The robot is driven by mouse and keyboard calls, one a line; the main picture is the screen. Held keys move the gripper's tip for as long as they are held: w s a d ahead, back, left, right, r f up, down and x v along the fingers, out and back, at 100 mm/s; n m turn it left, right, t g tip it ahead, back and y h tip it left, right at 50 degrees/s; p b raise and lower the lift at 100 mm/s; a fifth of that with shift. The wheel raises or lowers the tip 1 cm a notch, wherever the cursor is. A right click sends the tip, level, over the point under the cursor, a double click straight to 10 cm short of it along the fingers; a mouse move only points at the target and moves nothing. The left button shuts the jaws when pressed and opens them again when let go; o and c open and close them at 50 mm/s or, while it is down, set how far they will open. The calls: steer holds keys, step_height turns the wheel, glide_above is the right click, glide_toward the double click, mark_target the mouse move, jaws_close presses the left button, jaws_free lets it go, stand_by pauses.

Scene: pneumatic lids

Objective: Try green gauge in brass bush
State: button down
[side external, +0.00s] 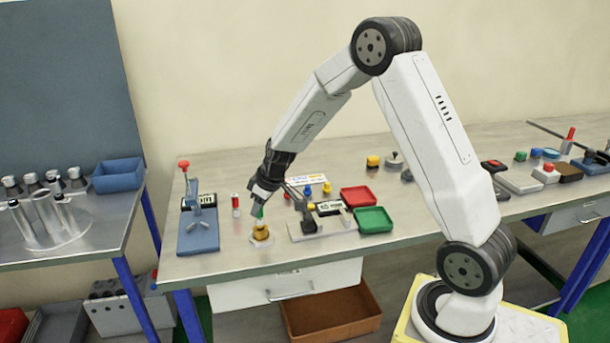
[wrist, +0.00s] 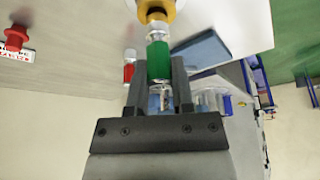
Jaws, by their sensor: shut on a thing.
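My gripper (side external: 264,193) is shut on the green gauge (wrist: 158,62), a plug with a green sleeve and bright metal ends. It also shows as a green spot (side external: 260,212) below the gripper in the side view. The brass bush (side external: 261,233) stands directly below it on a pale base on the bench. In the wrist view the brass bush (wrist: 154,8) is at the top edge, partly cut off. The gauge's metal tip is lined up with the bush and at or very near its mouth. I cannot tell whether the tip is inside.
A red-banded gauge (side external: 236,206) stands just left of the bush, and a blue-based toggle clamp (side external: 198,222) farther left. A grey fixture (side external: 318,219) stands close on the right, with red (side external: 359,196) and green (side external: 373,220) trays beyond. The bench's front edge is near.

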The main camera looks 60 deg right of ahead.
steer(key=shift+f, duration=0.35)
stand_by(4.5)
steer(key=shift+r, duration=0.55)
stand_by(0.6)
steer(key=shift+r, duration=2.3)
steer(key=shift+d, duration=0.1)
